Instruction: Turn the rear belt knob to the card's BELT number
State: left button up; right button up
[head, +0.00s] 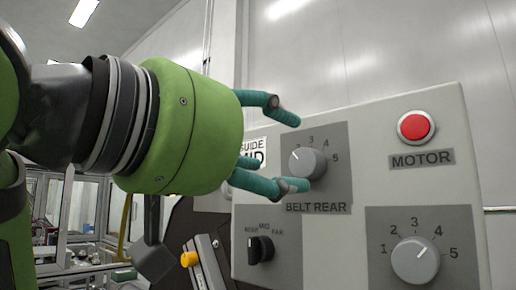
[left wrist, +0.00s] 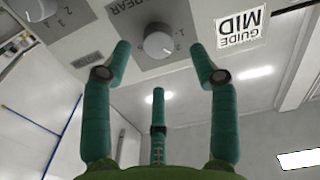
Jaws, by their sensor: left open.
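The rear belt knob (head: 308,164) is a round grey dial on a dark plate marked BELT REAR. Its white mark points up-left, toward the low numbers; the exact number is unclear. The knob also shows in the left wrist view (left wrist: 158,44), beyond and between the two upper fingertips. My left gripper (head: 283,150) is open and empty, its teal fingers spread in front of the knob; contact is not visible. A white card (head: 254,152) reading GUIDE MID is partly hidden behind the gripper and clearer in the left wrist view (left wrist: 240,27). No BELT number shows. My right gripper is not in view.
A second dial (head: 415,262) at lower right points near 4. A black NEAR/MID/FAR switch (head: 261,249) sits below the rear knob. A red MOTOR button (head: 416,127) is at upper right.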

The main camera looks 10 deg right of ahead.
aim_at(300, 158)
pick_arm(q)
jog(key=p+x, duration=0.1)
jog(key=x, duration=0.1)
jog(key=shift+w+d+r, duration=0.15)
jog(key=shift+w+d, duration=0.1)
jog(key=shift+d, duration=0.05)
jog(key=shift+w+d, duration=0.25)
jog(key=shift+d, duration=0.2)
jog(key=shift+a, duration=0.1)
jog(key=c, duration=1.1)
jog(key=shift+c, duration=0.2)
jog(key=shift+a, duration=0.1)
